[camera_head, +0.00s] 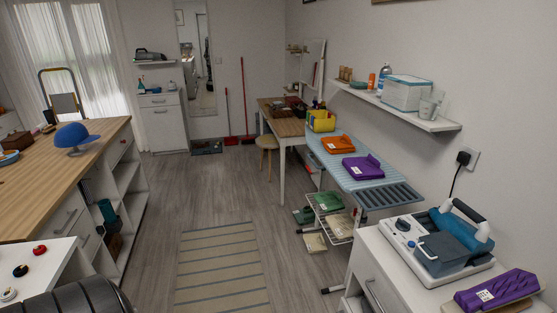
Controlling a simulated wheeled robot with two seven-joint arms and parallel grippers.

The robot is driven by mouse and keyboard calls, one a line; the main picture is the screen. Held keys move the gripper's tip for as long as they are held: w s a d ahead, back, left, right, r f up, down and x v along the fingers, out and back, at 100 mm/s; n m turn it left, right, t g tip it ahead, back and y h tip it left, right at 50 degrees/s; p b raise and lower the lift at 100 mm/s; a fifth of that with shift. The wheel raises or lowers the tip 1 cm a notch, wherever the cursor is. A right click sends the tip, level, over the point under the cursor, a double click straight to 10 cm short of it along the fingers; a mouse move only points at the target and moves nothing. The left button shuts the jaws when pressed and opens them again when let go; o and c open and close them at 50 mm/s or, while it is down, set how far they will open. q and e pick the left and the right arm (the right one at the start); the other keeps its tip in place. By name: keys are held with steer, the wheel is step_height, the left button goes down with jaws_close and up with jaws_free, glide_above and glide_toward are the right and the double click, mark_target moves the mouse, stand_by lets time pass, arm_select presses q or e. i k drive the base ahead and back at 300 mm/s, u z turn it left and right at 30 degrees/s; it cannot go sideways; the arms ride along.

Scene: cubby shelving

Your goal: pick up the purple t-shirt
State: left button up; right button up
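A folded purple t-shirt (363,167) lies on the light blue ironing board (350,182), just in front of a folded orange garment (338,144). I cannot tell for sure which of the two purple items the task names. Neither of my grippers is in view, and nothing touches either purple item.
A steam press (442,245) sits behind the nearer purple item on the white cabinet (385,275). A wire rack (335,215) with folded clothes stands under the ironing board. A wooden-topped counter (60,180) is at left. The floor with a striped rug (218,265) is open between.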

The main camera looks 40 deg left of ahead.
mark_target(360, 168)
steer(key=u, duration=1.85)
steer(key=i, duration=2.7)
steer(key=z, duration=4)
steer(key=k, duration=0.65)
steer(key=u, duration=0.05)
